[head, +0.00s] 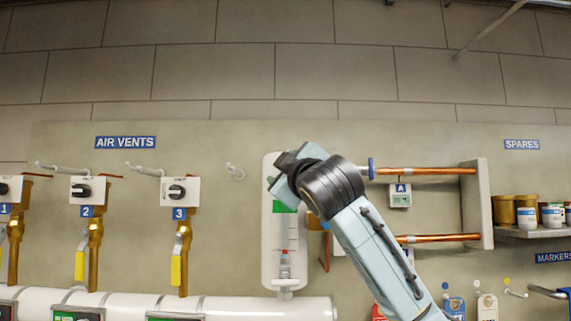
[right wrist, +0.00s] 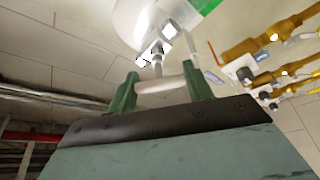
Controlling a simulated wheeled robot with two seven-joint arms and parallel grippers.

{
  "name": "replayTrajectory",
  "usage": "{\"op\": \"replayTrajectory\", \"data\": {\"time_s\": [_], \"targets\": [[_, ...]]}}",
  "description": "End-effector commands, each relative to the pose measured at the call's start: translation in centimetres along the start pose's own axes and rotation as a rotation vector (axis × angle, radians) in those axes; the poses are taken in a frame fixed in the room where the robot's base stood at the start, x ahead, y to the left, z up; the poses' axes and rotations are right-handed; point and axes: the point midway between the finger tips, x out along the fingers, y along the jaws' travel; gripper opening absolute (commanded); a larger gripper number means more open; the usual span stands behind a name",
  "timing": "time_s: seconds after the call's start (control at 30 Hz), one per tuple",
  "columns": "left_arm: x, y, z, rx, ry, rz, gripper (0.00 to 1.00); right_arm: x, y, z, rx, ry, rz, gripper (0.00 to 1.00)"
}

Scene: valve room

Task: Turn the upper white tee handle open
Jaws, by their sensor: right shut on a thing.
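In the right wrist view, the white tee handle (right wrist: 172,83) is a pale crossbar on a short stem that rises to a metal fitting (right wrist: 155,50). My right gripper (right wrist: 160,90) has its two green fingers on either side of the bar and is shut on it. In the head view, my right arm comes in from the lower right and its wrist covers the handle and the fingertips. Part of the white backplate (head: 270,250) shows beside and below the wrist. My left gripper is in neither view.
Several air vent valves with yellow levers (head: 176,270) and hooks stand to the left. Copper pipes (head: 430,171) and a small gauge marked A (head: 400,196) are to the right. A spares shelf (head: 535,232) with pots is farther right. A white pipe (head: 240,305) runs below.

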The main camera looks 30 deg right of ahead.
Motion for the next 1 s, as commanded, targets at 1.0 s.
{"op": "replayTrajectory", "data": {"time_s": [1.0], "targets": [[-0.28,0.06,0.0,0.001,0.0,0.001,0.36,-0.02,-0.08,0.04,-0.621,-0.001,-0.256,0.28]]}}
